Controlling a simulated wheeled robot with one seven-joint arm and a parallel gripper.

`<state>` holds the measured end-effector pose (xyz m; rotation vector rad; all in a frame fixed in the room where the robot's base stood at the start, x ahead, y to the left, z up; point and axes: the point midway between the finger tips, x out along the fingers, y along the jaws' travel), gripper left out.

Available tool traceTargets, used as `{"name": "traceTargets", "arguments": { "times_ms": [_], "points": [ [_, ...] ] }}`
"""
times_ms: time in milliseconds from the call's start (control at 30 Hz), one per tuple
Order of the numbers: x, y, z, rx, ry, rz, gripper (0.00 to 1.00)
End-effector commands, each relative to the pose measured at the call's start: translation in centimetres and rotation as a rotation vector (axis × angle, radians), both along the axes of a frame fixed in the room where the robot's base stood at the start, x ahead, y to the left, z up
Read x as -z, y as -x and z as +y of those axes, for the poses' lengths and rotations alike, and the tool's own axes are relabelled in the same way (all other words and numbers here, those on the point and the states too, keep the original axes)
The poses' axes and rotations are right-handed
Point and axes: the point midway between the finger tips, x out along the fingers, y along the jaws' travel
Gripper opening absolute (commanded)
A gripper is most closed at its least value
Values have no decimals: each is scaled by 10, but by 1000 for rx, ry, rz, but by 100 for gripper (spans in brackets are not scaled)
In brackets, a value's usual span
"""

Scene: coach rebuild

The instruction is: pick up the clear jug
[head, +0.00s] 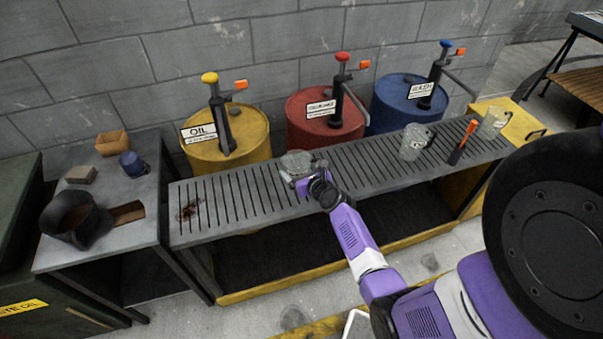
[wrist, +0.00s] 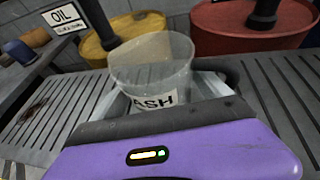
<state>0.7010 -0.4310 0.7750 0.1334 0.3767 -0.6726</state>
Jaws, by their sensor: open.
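A clear jug (head: 296,161) stands on the slatted bench in front of the drums. In the wrist view the clear jug (wrist: 155,62) is upright, with a white label whose visible letters read "ASH". My gripper (head: 305,175) is open at the jug's near side. In the wrist view its fingers lie to the left and right of the jug's lower part. The gripper's body hides the jug's base, and I cannot tell whether a finger touches it. Two other clear jugs (head: 412,142) (head: 491,123) stand further right.
Yellow (head: 240,150), red (head: 320,140) and blue (head: 395,105) drums with pumps stand behind the slatted bench (head: 240,205). An orange-handled tool (head: 462,143) stands right of the middle jug. A side table (head: 110,230) at left holds small items.

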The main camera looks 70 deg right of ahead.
Motion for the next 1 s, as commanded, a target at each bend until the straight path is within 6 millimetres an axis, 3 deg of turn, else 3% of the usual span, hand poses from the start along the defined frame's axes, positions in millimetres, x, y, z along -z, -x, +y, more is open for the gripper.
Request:
{"name": "traceTargets", "arguments": {
  "times_ms": [100,300,400,767,1000],
  "points": [
    [0,0,0,0,0,0,87],
    [0,0,1,0,-1,1,48],
    [0,0,0,0,0,0,34],
    [-7,0,1,-1,0,0,34],
    [-41,0,1,-1,2,-1,34]
  ]
}}
